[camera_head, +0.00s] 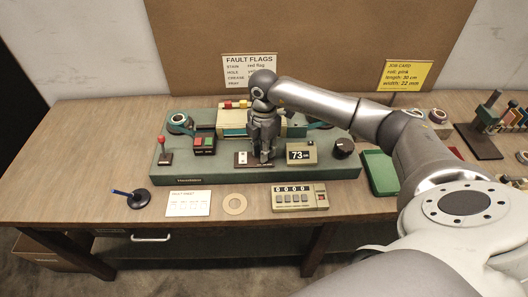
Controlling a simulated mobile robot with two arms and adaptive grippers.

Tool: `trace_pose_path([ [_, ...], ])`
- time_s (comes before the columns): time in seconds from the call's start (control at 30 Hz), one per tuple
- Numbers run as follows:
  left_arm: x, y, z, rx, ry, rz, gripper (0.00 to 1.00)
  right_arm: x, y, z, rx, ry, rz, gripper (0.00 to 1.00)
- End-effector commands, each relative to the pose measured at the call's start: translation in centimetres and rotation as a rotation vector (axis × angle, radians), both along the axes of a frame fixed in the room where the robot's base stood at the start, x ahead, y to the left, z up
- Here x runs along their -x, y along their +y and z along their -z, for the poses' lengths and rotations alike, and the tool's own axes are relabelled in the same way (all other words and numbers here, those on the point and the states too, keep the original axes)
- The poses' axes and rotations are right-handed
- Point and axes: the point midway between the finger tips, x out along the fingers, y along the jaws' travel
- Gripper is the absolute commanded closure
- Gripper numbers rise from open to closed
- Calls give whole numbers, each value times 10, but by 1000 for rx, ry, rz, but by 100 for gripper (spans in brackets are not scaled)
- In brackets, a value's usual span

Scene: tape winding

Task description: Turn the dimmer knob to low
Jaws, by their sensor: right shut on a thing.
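My right gripper (264,158) points straight down at the front middle of the green machine base. Its fingers are shut on a small part at the right side of a brown plate (241,163), which I take to be the dimmer knob. The fingers hide that part, so its setting cannot be read. A white rocker-like piece (242,157) shows on the plate just left of the fingers. My left gripper is out of view.
The green base (215,173) carries a red-topped lever (165,150), red and green buttons (203,143) and a tape roll (179,122). In front lie a counter box (299,197), a ring (234,204), a white card (188,203) and a pen stand (138,198). A green tray (381,172) is right.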

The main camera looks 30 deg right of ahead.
Motion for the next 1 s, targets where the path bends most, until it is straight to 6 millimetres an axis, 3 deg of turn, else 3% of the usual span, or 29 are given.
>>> trace_pose_path([
  [0.6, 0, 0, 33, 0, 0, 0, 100, -1, -1, 0, 1, -4, -540, 100],
  [1.0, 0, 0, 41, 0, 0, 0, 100, -1, -1, -1, 1, -4, -711, 100],
])
